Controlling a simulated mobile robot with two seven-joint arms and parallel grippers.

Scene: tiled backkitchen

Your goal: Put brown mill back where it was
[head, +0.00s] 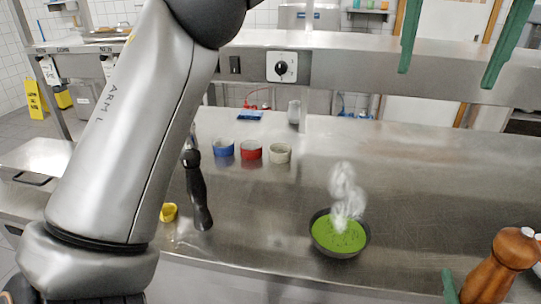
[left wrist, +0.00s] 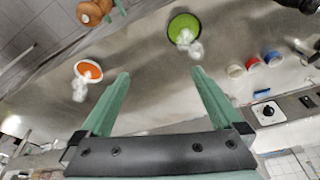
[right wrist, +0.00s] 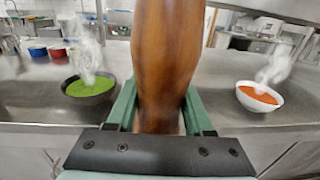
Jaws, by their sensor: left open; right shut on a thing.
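The brown mill (head: 498,265) is a tall turned wooden body at the lower right of the head view, tilted there. My right gripper (right wrist: 158,112) is shut on it, with a green finger on each side; the mill (right wrist: 168,50) fills the middle of the right wrist view. Its lower end is hidden behind the gripper, so I cannot tell whether it touches the counter. The mill (left wrist: 93,12) also shows at the top of the left wrist view. My left gripper (head: 445,80) is open and empty, high over the counter's back right; its fingers are apart in its wrist view (left wrist: 160,72).
A dark bowl of steaming green soup (head: 338,240) stands mid-counter. A white bowl of orange soup (right wrist: 260,97) stands right of the mill. Blue (head: 223,149), red (head: 251,151) and cream (head: 280,154) ramekins, a black mill (head: 197,190) and a yellow item (head: 168,211) are further left.

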